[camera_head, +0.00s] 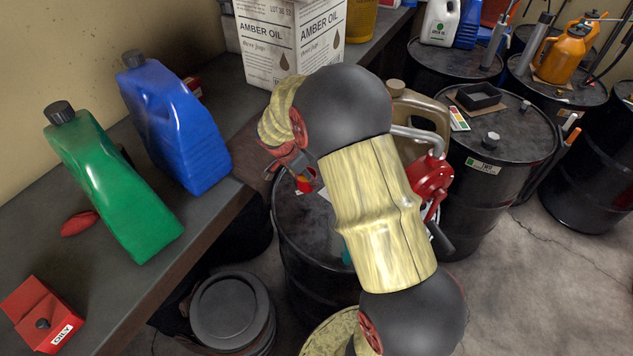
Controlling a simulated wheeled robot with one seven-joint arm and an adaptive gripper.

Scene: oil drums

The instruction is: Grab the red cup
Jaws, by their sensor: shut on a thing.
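My gripper (289,168) is above the near black drum, below the bent wrist of my arm. Its jaws are shut on a small red thing (306,182) with a yellow patch, which appears to be the red cup. Only a small part of it shows beside the fingers. My fingers and arm hide the rest, so its full shape and whether it touches the drum top cannot be told.
Black drums (490,150) crowd the right. A red hand pump (432,178) stands close beside my arm.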

